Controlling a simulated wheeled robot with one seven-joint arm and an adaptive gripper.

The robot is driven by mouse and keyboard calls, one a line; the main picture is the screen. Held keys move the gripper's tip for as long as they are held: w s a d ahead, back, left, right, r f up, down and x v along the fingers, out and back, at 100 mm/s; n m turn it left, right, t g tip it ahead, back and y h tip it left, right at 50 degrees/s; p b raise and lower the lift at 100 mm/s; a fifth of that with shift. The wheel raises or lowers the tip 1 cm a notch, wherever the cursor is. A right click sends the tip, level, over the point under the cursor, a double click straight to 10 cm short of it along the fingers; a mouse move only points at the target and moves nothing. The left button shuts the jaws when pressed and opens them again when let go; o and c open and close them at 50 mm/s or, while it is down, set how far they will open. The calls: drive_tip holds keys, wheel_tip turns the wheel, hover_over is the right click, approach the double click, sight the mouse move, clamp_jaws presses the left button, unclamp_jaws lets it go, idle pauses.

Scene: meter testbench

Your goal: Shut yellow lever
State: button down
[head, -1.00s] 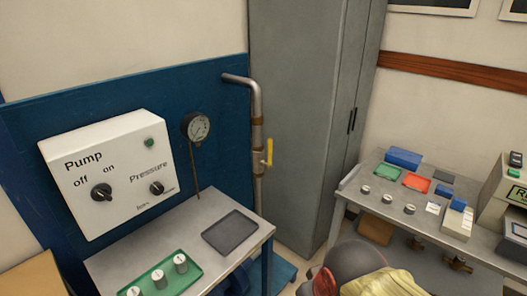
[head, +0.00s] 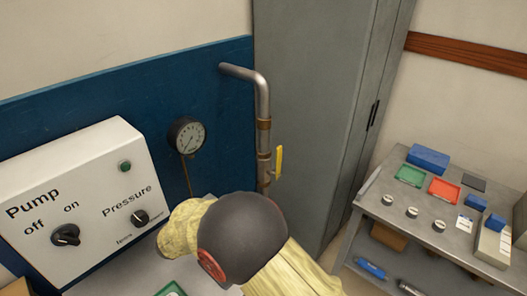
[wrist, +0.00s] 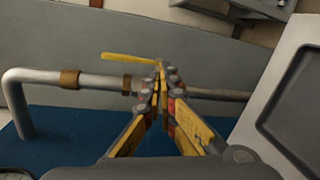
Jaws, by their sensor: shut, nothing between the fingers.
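The yellow lever (head: 279,162) stands upright beside the vertical metal pipe (head: 263,110), roughly along it, in the head view. In the wrist view the yellow lever (wrist: 130,57) lies nearly parallel to the pipe (wrist: 103,80). My gripper (wrist: 160,78) is shut and empty, its fingertips close to the lever's right end in the wrist view. I cannot tell whether they touch. In the head view my arm hides the gripper and the pipe's lower part.
A pressure gauge (head: 187,136) and the white pump panel (head: 80,200) are left of the pipe. A grey cabinet (head: 310,100) stands close on the right. A side table (head: 440,236) with trays and blocks is farther right.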

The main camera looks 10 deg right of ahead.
wheel_tip(320, 180, up, 4)
drive_tip(key=w+a+m+t, duration=0.1)
drive_tip(key=w, duration=0.2)
drive_tip(key=m+h+b, duration=0.1)
drive_tip(key=b, duration=0.3)
approach(278, 163)
drive_tip(key=w+d+r, duration=0.1)
drive_tip(key=w+d, duration=0.3)
drive_tip(key=d, duration=0.1)
drive_tip(key=shift+w+r+t, duration=0.15)
drive_tip(key=shift+r+t, duration=0.1)
drive_tip(key=shift+t, duration=0.15)
drive_tip(key=shift+p, duration=0.35)
drive_tip(key=shift+w+d+r+p, duration=0.15)
drive_tip(key=shift+d+r+p, duration=0.1)
drive_tip(key=shift+p, duration=0.15)
